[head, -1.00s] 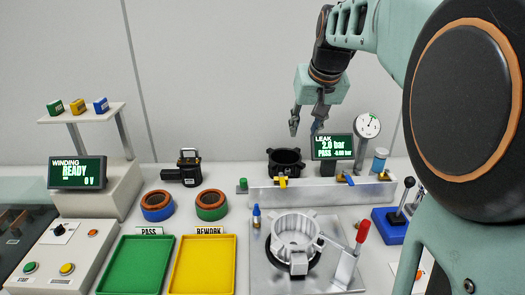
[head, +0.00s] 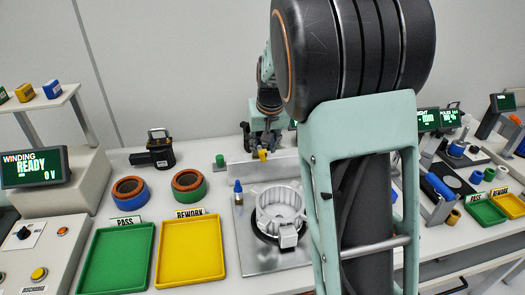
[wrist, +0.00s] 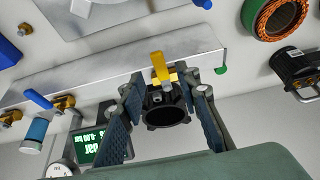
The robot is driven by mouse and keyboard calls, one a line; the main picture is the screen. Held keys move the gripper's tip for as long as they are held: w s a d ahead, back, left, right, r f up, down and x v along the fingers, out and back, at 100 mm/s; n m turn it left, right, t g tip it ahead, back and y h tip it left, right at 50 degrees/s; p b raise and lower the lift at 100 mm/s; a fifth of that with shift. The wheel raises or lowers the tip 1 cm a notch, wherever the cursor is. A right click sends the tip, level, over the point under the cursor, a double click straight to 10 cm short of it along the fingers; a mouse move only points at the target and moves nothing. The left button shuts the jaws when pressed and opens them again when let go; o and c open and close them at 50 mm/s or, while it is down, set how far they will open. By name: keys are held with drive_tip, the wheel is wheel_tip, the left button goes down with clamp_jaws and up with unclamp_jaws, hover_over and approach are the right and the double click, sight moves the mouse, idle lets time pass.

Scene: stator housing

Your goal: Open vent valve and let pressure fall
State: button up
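My gripper (head: 265,142) is low over the grey valve rail. Its two fingers (wrist: 162,84) are apart in the wrist view. A yellow valve lever (wrist: 160,67) on the rail shows between and just beyond the fingertips; I cannot tell whether either touches it. The lever also shows below the gripper in the head view (head: 262,155). A blue lever (wrist: 38,99) on a brass valve sits farther along the rail. No label tells which is the vent valve. The leak display (wrist: 90,145) is partly behind a finger, its pressure line unreadable.
A silver stator housing (head: 280,208) sits on the plate in front. A green knob (head: 220,160) is at the rail's left end. My arm hides the rail's right side in the head view.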

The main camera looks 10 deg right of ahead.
sight(261, 153)
drive_tip(key=shift+x, duration=1.5)
drive_tip(key=shift+c, duration=0.2)
clamp_jaws()
